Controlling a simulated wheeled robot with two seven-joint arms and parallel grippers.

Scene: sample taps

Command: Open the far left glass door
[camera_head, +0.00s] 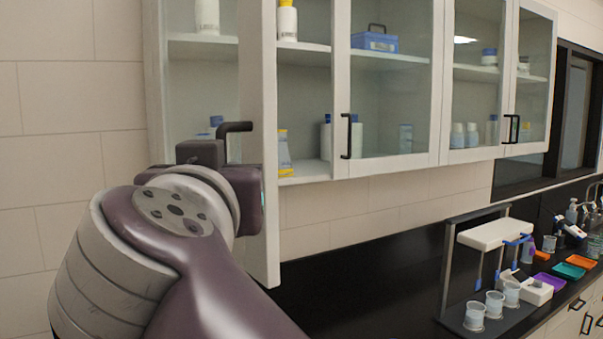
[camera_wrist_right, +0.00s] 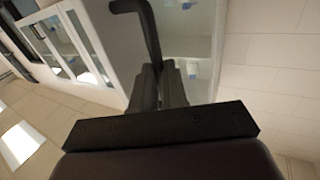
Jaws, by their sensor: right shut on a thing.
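The far left glass door (camera_head: 258,200) of the wall cabinet stands partly open, swung out towards me, with its thick white free edge facing the view. Bottles show through its glass, and an open gap lies to its right. Its dark handle (camera_head: 236,127) sticks out on the door's left face; it also shows in the right wrist view (camera_wrist_right: 150,35). My right gripper (camera_head: 217,153) is at this handle. In the right wrist view its fingers (camera_wrist_right: 160,82) are shut on the handle's bar. My left gripper is not in view.
Closed glass doors (camera_head: 385,90) continue to the right. Shelves hold bottles and a blue box (camera_head: 374,41). The wall (camera_head: 70,120) at left is bare.

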